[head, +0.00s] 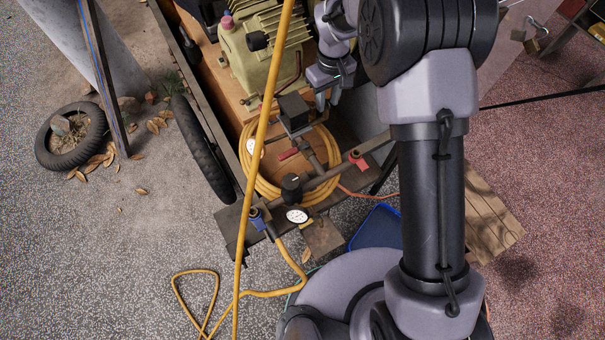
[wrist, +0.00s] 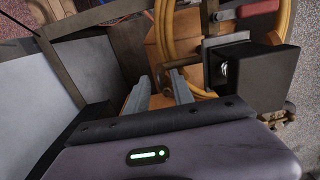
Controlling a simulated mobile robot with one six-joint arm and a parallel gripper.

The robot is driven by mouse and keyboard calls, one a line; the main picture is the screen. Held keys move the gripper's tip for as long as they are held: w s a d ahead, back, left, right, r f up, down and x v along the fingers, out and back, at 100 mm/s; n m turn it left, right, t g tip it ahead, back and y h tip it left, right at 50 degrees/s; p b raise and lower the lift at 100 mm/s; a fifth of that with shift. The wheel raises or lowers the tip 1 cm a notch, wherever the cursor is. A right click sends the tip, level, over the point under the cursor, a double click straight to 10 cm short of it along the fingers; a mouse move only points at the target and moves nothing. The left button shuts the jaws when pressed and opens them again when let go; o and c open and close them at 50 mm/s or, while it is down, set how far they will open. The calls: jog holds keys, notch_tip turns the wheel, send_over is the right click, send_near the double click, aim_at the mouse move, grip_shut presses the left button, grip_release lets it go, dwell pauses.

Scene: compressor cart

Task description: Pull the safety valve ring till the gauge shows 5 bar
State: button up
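My gripper (head: 328,97) is at the top centre of the head view, just right of the black box (head: 293,108) on the cart. In the wrist view its two grey fingers (wrist: 159,92) stand apart with a gap between them. A small dark bent fitting, possibly the safety valve with its ring (wrist: 166,72), sits just beyond the fingertips, beside the black box (wrist: 250,76); I cannot tell whether they touch. A white-faced gauge (head: 297,215) is at the front of the cart, and another (head: 254,147) is partly behind the yellow hose. Their readings are too small to tell.
A coiled yellow hose (head: 262,185) lies around the fittings, and one length crosses the head view. A red-handled valve (head: 358,160) is on the front pipe. The compressor (head: 262,50) stands behind. A blue tray (head: 378,228) and wooden pallet (head: 490,215) lie right.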

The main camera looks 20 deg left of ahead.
grip_shut()
